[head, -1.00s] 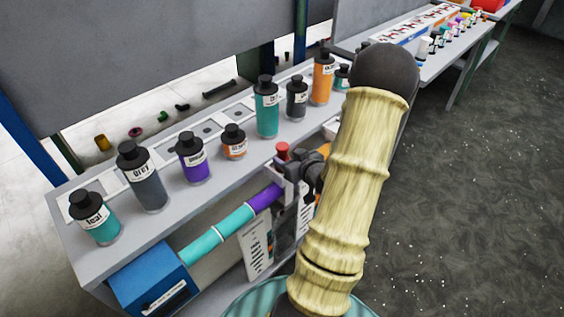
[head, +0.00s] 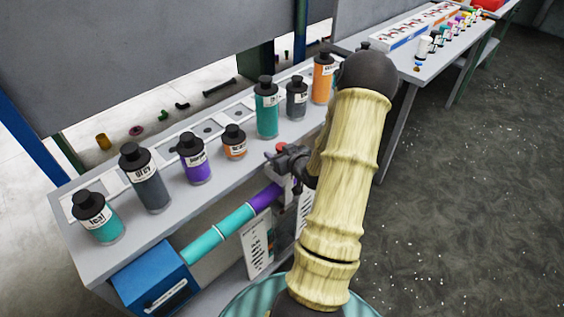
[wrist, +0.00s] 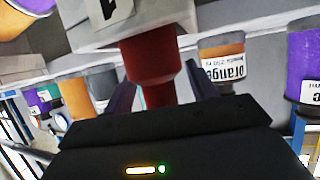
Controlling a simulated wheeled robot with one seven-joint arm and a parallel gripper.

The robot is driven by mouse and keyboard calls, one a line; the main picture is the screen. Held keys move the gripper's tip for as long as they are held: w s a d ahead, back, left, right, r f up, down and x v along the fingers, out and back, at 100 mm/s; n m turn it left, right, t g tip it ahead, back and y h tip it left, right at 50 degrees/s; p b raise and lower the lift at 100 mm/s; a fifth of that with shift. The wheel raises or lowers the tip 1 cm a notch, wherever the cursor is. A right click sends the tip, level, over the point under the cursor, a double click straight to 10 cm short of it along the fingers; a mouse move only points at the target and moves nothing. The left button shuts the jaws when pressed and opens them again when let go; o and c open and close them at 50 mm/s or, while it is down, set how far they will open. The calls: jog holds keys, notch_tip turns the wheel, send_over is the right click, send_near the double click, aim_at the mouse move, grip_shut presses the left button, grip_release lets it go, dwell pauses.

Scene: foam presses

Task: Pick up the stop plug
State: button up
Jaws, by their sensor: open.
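The stop plug appears to be the red stepped cylinder (wrist: 150,65) in the wrist view. It meets a pale grey block (wrist: 115,28) at its wide end. My gripper (wrist: 160,92) is open, with one dark finger on each side of the red plug; whether either finger touches it I cannot tell. In the head view only a small part of the red plug (head: 281,147) shows at the bench's front edge, partly covered by my gripper (head: 284,156).
Capped bottles stand along the bench (head: 125,245), including a small orange one (head: 234,147) and a purple one (head: 195,165) near my gripper. A teal and purple tube (head: 230,223) runs below from a blue box (head: 155,280). Open floor (head: 460,200) lies right.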

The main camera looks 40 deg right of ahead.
grip_shut()
jog(key=shift+r, duration=0.2)
notch_tip(320, 180, up, 10)
jog(key=shift+f, duration=0.15)
dwell(0.5)
dwell(0.4)
